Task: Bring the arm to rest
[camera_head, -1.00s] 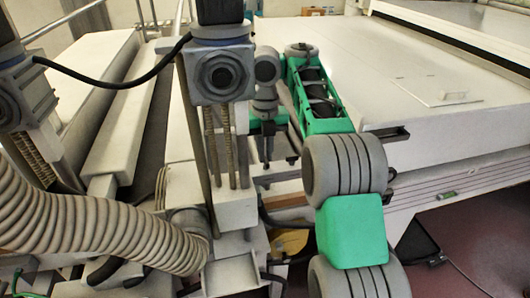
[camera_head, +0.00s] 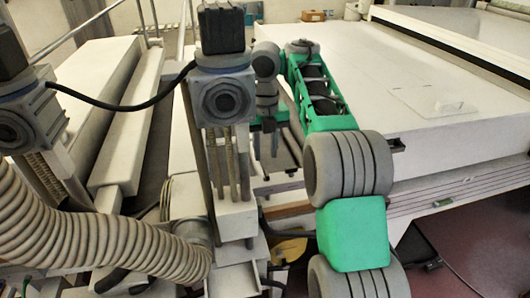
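My arm, with green and grey links, rises from the bottom right and bends back toward the middle of the view. Its grey wrist hangs beside the green forearm, just right of a motor-topped column. My gripper (camera_head: 266,148) hangs below the wrist and points down. It is small and dark, partly hidden by the column, and I cannot tell whether its fingers are apart. I see nothing clearly held in it.
A motor unit (camera_head: 222,97) on a column stands close left of my wrist. A ribbed hose (camera_head: 90,240) fills the lower left. A large white machine top (camera_head: 400,75) spreads behind and right of my arm. Reddish floor (camera_head: 480,240) is open at the lower right.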

